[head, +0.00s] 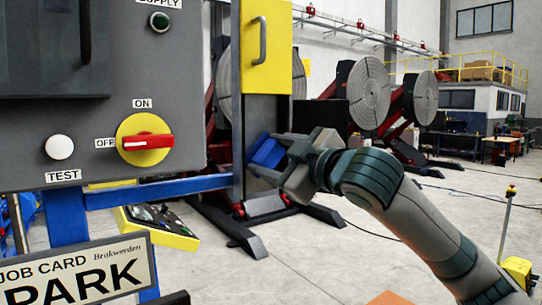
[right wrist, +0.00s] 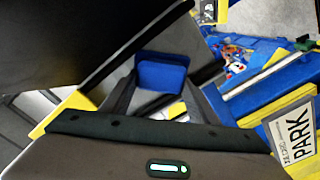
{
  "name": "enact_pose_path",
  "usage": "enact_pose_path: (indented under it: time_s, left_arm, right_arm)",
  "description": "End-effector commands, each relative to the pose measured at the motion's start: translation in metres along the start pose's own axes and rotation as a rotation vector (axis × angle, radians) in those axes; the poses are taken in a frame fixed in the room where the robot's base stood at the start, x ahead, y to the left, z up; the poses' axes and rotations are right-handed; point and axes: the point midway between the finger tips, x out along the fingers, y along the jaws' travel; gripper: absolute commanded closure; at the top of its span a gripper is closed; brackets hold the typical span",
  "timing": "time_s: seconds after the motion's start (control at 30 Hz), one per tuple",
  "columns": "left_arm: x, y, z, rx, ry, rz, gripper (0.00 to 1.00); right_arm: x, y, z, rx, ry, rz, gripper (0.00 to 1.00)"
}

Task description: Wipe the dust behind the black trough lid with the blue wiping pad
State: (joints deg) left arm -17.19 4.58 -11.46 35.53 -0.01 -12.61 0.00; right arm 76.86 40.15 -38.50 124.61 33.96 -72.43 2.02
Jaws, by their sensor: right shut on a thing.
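The blue wiping pad (head: 267,152) is held at the tip of my right gripper (head: 280,160), beside the grey upright post under the yellow panel. In the right wrist view the pad (right wrist: 160,78) sits between the two grey fingers, which are shut on it. A large dark surface (right wrist: 70,45) fills the upper left of that view, close to the fingers. I cannot tell whether it is the black trough lid. No dust can be made out in either view. My left gripper is not in view.
A grey control cabinet (head: 100,105) with a red and yellow switch (head: 146,142) stands close at left. A yellow panel with a handle (head: 266,50) is above the gripper. A blue frame bar (head: 160,190) runs below the cabinet. Open floor (head: 340,240) lies below.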

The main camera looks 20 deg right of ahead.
Motion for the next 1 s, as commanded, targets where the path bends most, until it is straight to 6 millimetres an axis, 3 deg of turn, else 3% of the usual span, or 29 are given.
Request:
enact_pose_path:
  time_s: [0.27, 0.7, 1.0]
  left_arm:
    - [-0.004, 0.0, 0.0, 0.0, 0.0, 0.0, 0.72]
    - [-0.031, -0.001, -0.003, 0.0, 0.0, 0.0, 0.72]
    - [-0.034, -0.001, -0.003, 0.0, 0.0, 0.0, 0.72]
  right_arm:
    - [0.0, 0.003, -0.003, 0.0, 0.0, 0.0, 0.7]
    - [0.001, 0.025, -0.026, 0.0, 0.001, 0.0, 0.7]
    - [0.001, 0.028, -0.028, 0.0, 0.0, 0.0, 0.7]
